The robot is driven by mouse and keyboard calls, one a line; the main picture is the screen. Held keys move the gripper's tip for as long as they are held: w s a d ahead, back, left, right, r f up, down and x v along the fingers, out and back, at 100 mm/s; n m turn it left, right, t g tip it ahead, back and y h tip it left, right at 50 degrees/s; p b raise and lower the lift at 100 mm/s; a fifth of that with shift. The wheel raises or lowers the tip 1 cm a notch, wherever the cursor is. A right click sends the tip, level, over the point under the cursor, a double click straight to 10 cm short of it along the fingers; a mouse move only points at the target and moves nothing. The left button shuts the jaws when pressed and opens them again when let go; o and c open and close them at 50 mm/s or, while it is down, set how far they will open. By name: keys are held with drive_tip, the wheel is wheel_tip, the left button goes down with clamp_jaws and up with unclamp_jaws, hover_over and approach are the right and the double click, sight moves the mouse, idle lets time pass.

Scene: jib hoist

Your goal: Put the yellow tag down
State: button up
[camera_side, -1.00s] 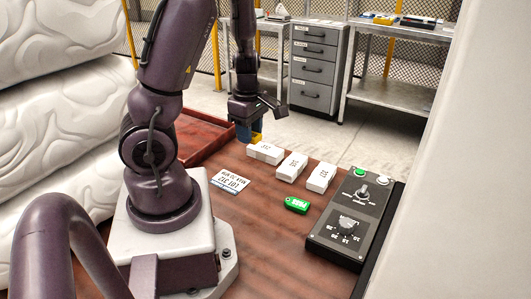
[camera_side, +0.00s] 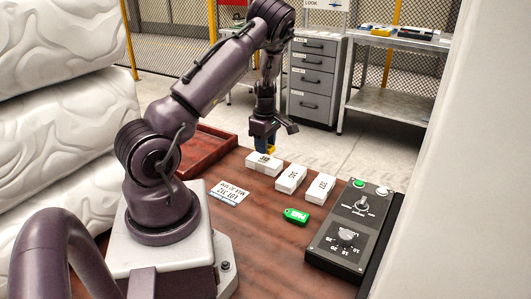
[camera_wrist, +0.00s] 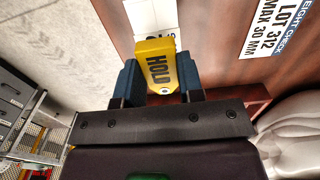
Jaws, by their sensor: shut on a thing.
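My gripper (camera_side: 265,149) is shut on the yellow tag (camera_wrist: 158,66), which reads HOLD and sits between the two blue fingers in the wrist view. In the side view only a small part of the yellow tag (camera_side: 272,149) shows. The gripper points down close to the leftmost white block (camera_side: 263,163), at its far edge. Whether the tag touches the block cannot be told. In the wrist view the white block (camera_wrist: 150,15) shows just beyond the tag.
Two more white blocks (camera_side: 291,178) (camera_side: 320,187) stand to the right. A red tray (camera_side: 208,153) is at the left. Bare tabletop lies between card and green tag.

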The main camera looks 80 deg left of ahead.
sight(266, 160)
drive_tip(key=shift+w+a+f, duration=0.1)
drive_tip(key=shift+f, duration=1.55)
drive_tip(key=shift+f, duration=0.15)
drive_tip(key=o, duration=0.9)
